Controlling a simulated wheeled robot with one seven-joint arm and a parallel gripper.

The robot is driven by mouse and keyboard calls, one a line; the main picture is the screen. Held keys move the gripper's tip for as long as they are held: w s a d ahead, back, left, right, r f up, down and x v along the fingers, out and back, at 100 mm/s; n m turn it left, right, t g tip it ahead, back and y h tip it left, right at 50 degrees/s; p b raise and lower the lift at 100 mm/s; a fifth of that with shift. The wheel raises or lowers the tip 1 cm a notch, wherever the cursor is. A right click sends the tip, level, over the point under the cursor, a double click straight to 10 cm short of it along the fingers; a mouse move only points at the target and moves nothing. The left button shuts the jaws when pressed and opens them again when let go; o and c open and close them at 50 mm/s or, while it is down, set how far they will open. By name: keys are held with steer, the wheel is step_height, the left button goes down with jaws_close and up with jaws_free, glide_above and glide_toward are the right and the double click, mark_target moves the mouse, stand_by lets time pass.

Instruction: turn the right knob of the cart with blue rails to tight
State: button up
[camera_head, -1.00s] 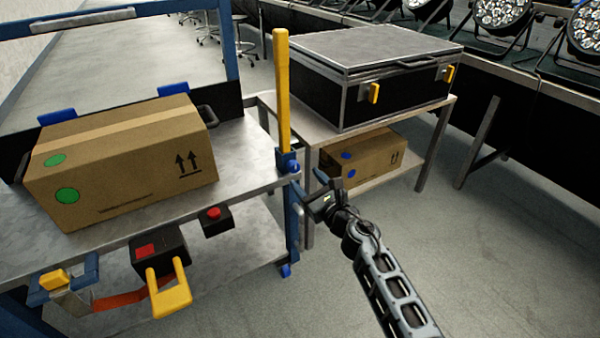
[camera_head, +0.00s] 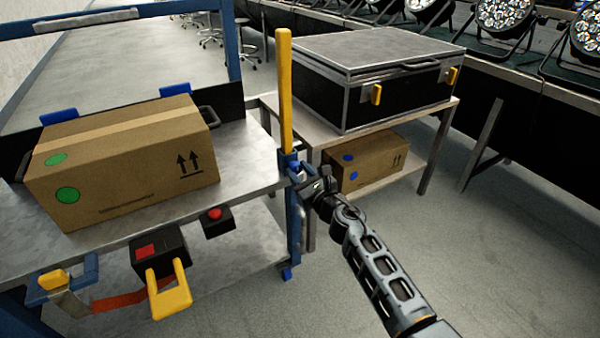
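The cart with blue rails fills the left side, with a grey metal top (camera_head: 245,160). At its right front corner a blue post (camera_head: 294,235) carries an upright yellow lever (camera_head: 285,95). The right knob (camera_head: 296,168), small and blue, is on this post just below the lever and is partly hidden by my gripper. My gripper (camera_head: 303,183) comes from the lower right, with its tip at or very close to the knob. I cannot tell whether it touches it, or whether the fingers are open or shut.
A cardboard box (camera_head: 120,165) stands on the cart. Behind is a bench (camera_head: 440,150) with a black case (camera_head: 370,80). The floor at right is clear.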

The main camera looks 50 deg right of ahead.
steer(key=c, duration=0.6)
steer(key=shift+o, duration=0.2)
